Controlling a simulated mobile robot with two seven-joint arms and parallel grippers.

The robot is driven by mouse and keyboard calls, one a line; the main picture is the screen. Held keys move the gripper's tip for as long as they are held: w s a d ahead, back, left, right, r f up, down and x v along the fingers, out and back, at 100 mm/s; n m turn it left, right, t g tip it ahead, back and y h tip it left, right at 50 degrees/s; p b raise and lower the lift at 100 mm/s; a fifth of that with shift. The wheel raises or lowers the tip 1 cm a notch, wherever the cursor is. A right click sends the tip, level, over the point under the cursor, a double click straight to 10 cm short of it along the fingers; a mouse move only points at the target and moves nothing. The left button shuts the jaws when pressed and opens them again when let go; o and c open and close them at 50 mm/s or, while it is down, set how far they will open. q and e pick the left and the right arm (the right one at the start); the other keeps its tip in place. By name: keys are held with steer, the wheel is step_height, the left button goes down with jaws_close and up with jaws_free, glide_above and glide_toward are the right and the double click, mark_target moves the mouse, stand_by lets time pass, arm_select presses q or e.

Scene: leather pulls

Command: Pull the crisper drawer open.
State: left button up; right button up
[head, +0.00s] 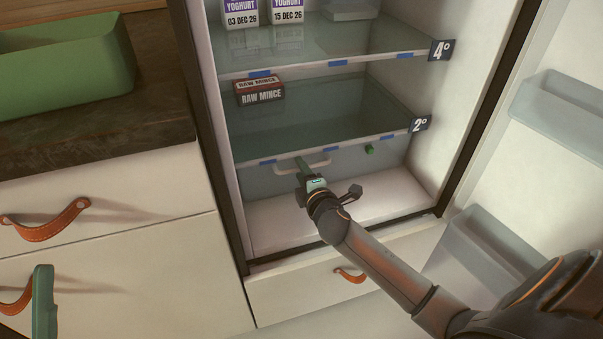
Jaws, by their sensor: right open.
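The crisper drawer (262,181) is the pale, see-through bin under the lowest glass shelf of the fridge, and it looks shut. Its pale bar handle (287,171) runs along the upper front. My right gripper (302,165) is open, with its green fingers at the middle of the handle. The gripper hides part of the bar, and I cannot tell whether it touches it. A green finger of my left gripper (43,300) shows at the lower left, in front of the cabinet; its jaw gap is not clear.
The fridge door (560,45) stands open at right with bins. A raw mince pack (260,92) and yoghurts (242,14) are on shelves. A small green thing (369,150) is near the drawer's right side. A green tub (65,70) stands on the counter above leather-pull drawers (120,200).

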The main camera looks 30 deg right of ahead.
jaws_close()
stand_by(0.3)
stand_by(1.1)
